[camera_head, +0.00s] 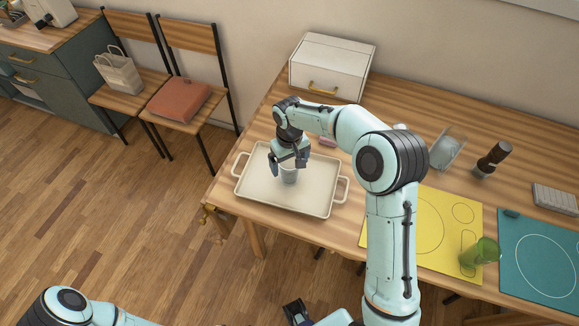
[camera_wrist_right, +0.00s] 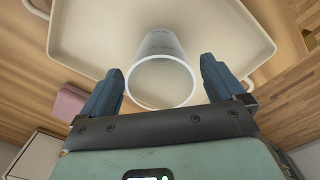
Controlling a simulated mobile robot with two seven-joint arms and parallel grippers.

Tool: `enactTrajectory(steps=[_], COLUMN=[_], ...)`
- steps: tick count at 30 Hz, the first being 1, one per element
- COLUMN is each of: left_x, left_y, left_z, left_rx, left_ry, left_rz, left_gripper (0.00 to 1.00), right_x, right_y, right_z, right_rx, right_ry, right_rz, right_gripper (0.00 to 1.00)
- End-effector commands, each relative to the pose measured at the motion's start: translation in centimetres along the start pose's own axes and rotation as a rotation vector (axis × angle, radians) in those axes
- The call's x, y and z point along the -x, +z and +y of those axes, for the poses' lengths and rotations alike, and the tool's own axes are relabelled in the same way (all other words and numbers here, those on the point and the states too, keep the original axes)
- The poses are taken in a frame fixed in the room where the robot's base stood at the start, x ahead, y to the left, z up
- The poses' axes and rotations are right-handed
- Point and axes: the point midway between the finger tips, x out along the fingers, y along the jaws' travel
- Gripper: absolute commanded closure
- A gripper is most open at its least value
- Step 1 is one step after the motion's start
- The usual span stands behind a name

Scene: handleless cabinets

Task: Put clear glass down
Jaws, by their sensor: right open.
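The clear glass (camera_head: 289,175) stands upright on the cream tray (camera_head: 325,204) with two handles, near the tray's middle. In the right wrist view the glass (camera_wrist_right: 160,72) shows its round rim between the two blue-grey fingers, with a gap on each side. My right gripper (camera_head: 283,163) is open around the upper part of the glass and does not seem to grip it. The tray (camera_wrist_right: 85,35) fills the background there. Part of my left arm shows at the bottom left of the head view, and what seems to be its gripper (camera_head: 297,313) is cut off by the bottom edge.
A white box with a gold handle (camera_head: 331,68) stands behind the tray. A pink block (camera_wrist_right: 69,102) lies beside the tray. To the right are a dark grinder (camera_head: 493,159), a yellow mat (camera_head: 433,205), a green glass (camera_head: 480,252) and a teal mat (camera_head: 525,244).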

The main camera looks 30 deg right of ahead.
Motion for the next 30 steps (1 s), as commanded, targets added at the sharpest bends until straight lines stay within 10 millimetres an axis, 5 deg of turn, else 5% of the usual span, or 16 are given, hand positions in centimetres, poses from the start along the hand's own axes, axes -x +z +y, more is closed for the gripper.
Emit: enactTrajectory(steps=[6, 12, 30], left_x=[0.6, 0.9, 1.0], left_y=[-0.1, -0.2, -0.2], left_z=[0.2, 0.4, 0.4], left_rx=[-0.001, -0.002, -0.002], left_ry=[0.001, 0.001, 0.001], left_rz=[0.003, 0.004, 0.004], left_gripper=[0.57, 0.57, 0.57], right_x=[5.1, 7.8, 8.5], right_y=[-0.1, -0.1, 0.0], right_z=[0.0, 0.0, 0.0], right_rx=[-0.001, 0.0, 0.0], right_ry=[-0.001, 0.0, -0.001], right_rz=[0.006, 0.004, 0.0], right_gripper=[0.04, 0.04, 0.04])
